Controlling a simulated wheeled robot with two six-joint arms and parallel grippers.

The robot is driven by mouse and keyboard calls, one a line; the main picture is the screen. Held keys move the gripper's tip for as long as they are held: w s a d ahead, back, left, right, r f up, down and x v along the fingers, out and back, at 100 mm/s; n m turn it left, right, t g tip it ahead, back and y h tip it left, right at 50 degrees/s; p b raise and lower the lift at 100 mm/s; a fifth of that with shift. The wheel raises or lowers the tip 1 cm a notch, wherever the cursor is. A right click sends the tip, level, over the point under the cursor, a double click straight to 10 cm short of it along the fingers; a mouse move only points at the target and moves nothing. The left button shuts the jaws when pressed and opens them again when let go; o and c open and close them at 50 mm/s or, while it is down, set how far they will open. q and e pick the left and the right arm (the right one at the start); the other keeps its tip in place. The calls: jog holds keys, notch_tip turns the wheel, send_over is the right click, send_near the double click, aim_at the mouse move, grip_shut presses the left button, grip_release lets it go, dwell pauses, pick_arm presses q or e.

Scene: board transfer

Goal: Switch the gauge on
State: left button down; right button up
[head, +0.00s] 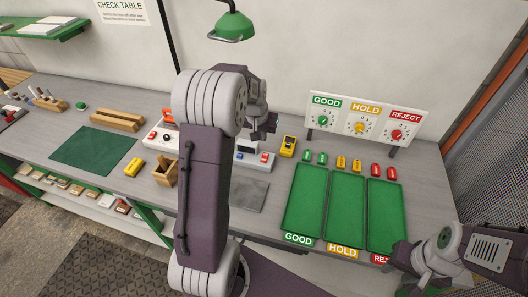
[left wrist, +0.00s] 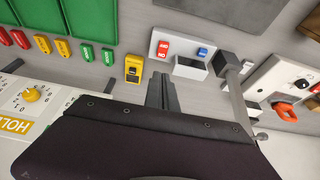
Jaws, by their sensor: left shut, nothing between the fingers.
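The gauge appears to be the pale box (head: 252,166) on the bench, partly hidden by my left arm in the head view. It has a red button, a blue button and a raised white block with a dark face. In the left wrist view its base (left wrist: 155,38) carries the red button (left wrist: 163,48), with small lettering, and the blue button (left wrist: 203,51). My left gripper (head: 265,126) is shut and empty, near the gauge's back edge; its fingers (left wrist: 162,90) show just short of it.
A white box with an orange lever (head: 166,138) is left of my arm. A grey mat (head: 249,195) lies in front.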

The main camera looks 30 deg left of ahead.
pick_arm(q)
jog(key=p, duration=0.3)
send_near(266, 155)
jog(key=x, duration=0.5)
jog(key=shift+w+f, duration=0.2)
jog(key=shift+f, duration=0.15)
jog(key=shift+w+f, duration=0.1)
jog(key=shift+f, duration=0.35)
